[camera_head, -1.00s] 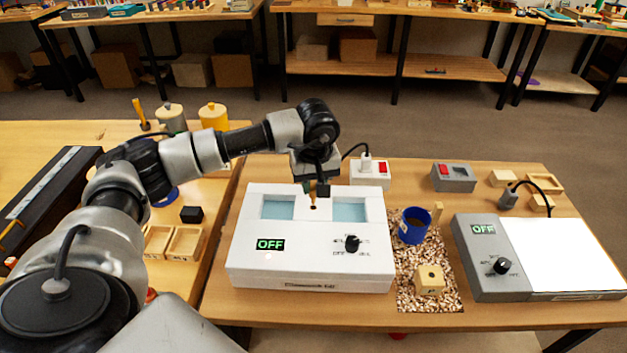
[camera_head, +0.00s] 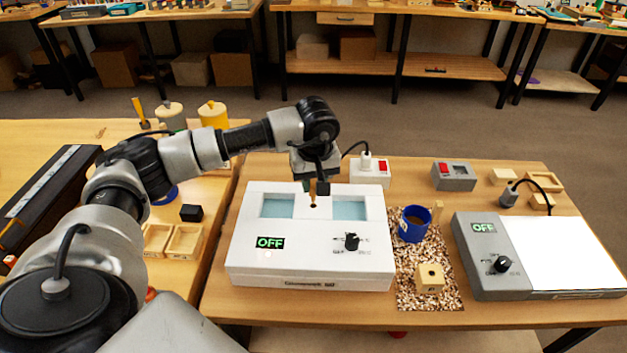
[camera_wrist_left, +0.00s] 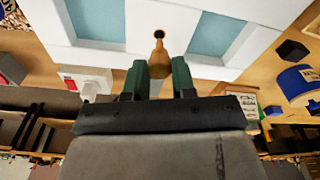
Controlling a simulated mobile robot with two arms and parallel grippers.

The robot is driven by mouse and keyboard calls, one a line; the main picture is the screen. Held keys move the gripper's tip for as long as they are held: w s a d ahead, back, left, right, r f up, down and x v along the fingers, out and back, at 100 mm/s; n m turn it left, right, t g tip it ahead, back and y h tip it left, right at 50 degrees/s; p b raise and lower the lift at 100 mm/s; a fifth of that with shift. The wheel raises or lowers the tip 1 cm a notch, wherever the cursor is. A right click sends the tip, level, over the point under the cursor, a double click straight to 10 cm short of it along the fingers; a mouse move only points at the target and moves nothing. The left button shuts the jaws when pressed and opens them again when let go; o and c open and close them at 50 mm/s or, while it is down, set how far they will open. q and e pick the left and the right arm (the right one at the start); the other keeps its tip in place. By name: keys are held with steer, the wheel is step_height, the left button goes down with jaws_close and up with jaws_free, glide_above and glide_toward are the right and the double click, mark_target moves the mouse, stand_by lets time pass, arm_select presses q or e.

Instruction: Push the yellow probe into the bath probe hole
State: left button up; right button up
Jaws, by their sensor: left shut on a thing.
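The white bath box (camera_head: 250,220) has two blue wells and a small dark probe hole (camera_head: 313,206) between them, near the front of the wells. My left gripper (camera_head: 316,190) points down just above that hole. It is shut on the yellow probe (camera_head: 312,195), which also shows in the left wrist view (camera_wrist_left: 159,62) between the green fingertips. The probe's tip is at or very close to the hole; I cannot tell whether it has entered. My right gripper is not in view.
A dark knob (camera_head: 351,242) and an OFF display (camera_head: 270,243) are on the box front. A power socket with red switch (camera_head: 371,172) stands behind. A blue cup (camera_head: 412,226) and a wooden block (camera_head: 430,278) are on the right, beside a grey light-panel unit (camera_head: 488,262).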

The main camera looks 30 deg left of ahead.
mark_target(314, 186)
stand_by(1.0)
arm_select(q)
steer(key=shift+f+b, duration=0.2)
steer(key=shift+b, duration=0.25)
steer(key=shift+f, duration=0.35)
steer(key=shift+f+b, duration=1.45)
steer(key=shift+f, duration=0.05)
steer(key=o, duration=1)
steer(key=r, duration=0.7)
steer(key=s+d+r, duration=0.1)
steer(key=r, duration=0.2)
steer(key=shift+r+b, duration=0.35)
